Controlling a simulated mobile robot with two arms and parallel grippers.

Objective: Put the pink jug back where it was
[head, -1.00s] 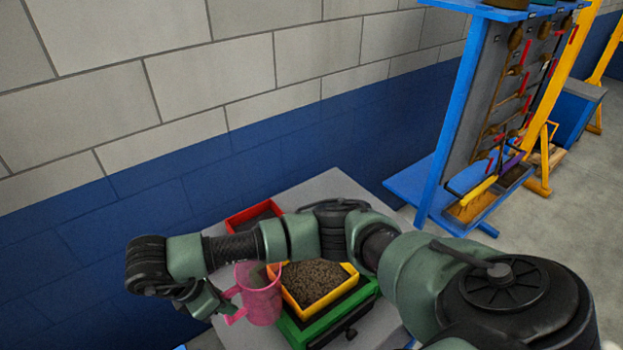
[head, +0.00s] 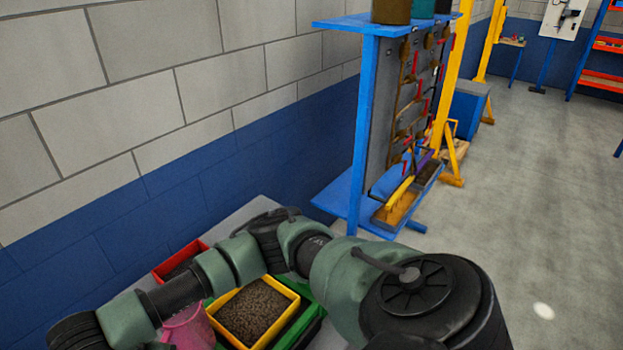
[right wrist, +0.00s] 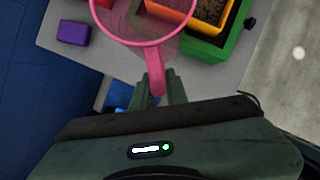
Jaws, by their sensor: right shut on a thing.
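The pink jug (head: 188,329) is see-through and shows at the lower left of the head view, just left of a yellow tray. My right gripper is shut on its handle. In the right wrist view the jug's round rim is at the top, its handle (right wrist: 156,72) runs down between the fingers of my right gripper (right wrist: 159,90), and it looks empty. In the head view my right arm crosses the front, and its gripper is cut off at the lower edge. I cannot tell whether the jug touches the table. My left gripper is in no view.
A grey table (right wrist: 65,12) stands by the wall. It holds the yellow tray (head: 289,309) of brown pellets, a green bin (head: 315,294), a red bin (head: 192,249) and a purple block (right wrist: 73,33). A blue rack (head: 364,130) with hanging tools stands beyond. The floor at right is clear.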

